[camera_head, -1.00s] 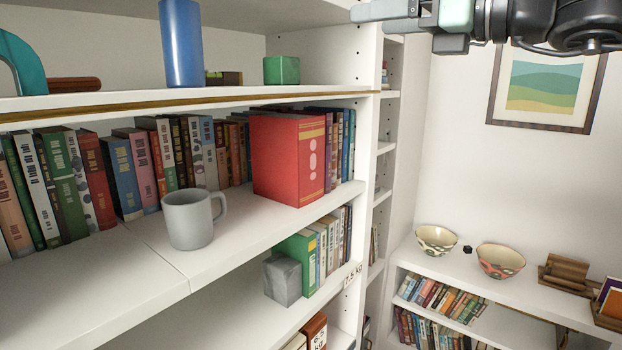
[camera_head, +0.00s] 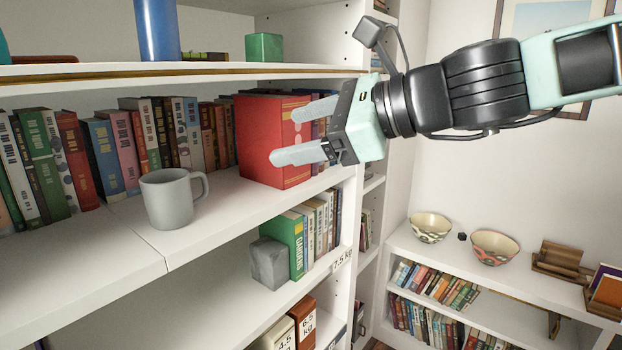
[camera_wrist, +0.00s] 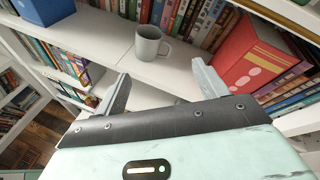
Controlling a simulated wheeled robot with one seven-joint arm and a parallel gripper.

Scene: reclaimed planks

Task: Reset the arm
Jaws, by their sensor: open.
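My gripper (camera_head: 296,133) is open and empty in the head view, its two pale fingers pointing left in front of the big red book (camera_head: 262,150). The arm reaches in from the right edge. In the wrist view my gripper (camera_wrist: 158,88) shows its two fingers spread, with nothing between them. A grey mug (camera_head: 170,198) stands upright on the middle shelf, left of the fingertips and apart from them. The mug (camera_wrist: 150,42) also shows in the wrist view, beyond the fingers.
The white bookcase (camera_head: 95,240) holds rows of books. A blue cylinder (camera_head: 157,28) and a green cube (camera_head: 264,47) stand on the upper shelf. A grey block (camera_head: 269,263) sits below. Two bowls (camera_head: 430,227) (camera_head: 494,247) are on the low shelf at right.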

